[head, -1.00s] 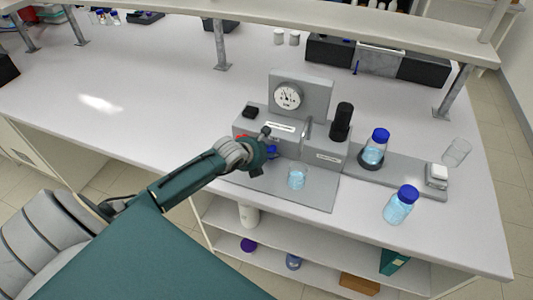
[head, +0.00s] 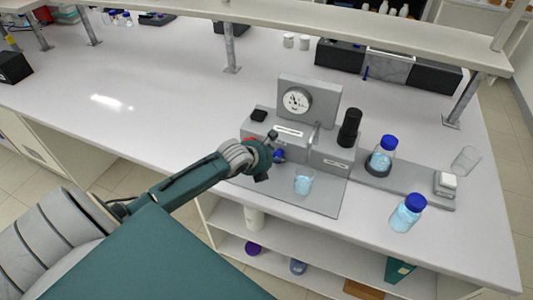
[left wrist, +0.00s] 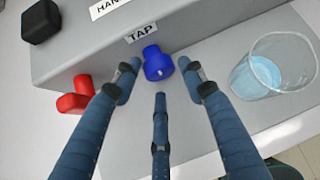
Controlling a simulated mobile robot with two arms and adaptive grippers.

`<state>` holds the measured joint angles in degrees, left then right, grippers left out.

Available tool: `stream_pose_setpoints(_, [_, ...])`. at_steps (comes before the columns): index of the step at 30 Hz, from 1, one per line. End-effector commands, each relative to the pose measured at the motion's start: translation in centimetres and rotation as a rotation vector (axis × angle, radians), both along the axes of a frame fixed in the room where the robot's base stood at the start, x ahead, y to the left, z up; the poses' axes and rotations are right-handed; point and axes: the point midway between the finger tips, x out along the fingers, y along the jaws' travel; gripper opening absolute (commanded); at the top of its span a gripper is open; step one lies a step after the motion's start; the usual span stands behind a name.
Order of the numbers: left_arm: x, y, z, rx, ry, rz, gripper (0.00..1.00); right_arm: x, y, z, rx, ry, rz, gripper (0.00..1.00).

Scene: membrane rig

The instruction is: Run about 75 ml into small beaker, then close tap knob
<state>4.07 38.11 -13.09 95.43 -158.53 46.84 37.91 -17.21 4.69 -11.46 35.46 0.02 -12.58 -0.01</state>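The blue tap knob (left wrist: 158,64) sticks out from the grey rig's front under a "TAP" label. It also shows in the head view (head: 279,156), partly hidden. My left gripper (left wrist: 160,75) is open, with fingertips on either side of the knob and a third finger below it. Small gaps seem to show between fingers and knob. The small beaker (head: 304,183) stands upright on the grey base plate in front of the rig, with light blue liquid in its lower part. It also shows in the left wrist view (left wrist: 272,70). I cannot read its graduations. My right gripper is not in view.
A red knob (left wrist: 75,97) sits left of the tap. A dial gauge (head: 297,100) and a black cylinder (head: 349,128) top the rig. Blue-capped bottles (head: 407,214) and an empty beaker (head: 466,160) stand to the right.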

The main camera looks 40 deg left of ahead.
Motion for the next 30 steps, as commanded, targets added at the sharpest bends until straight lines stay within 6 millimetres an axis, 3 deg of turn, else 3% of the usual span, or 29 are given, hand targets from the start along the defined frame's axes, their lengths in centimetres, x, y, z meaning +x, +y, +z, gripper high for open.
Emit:
stream_pose_setpoints(9, [-4.9, -0.4, 4.6, 0.001, 0.001, -0.003, 0.42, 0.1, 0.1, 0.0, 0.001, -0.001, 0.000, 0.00])
stream_pose_setpoints(15, [-6.8, -0.5, 6.4, 0.000, 0.003, -0.003, 0.42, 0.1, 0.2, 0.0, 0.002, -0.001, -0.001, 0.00])
stream_pose_setpoints(30, [-7.1, -0.6, 6.9, 0.000, 0.002, -0.002, 0.42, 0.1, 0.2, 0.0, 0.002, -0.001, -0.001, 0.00])
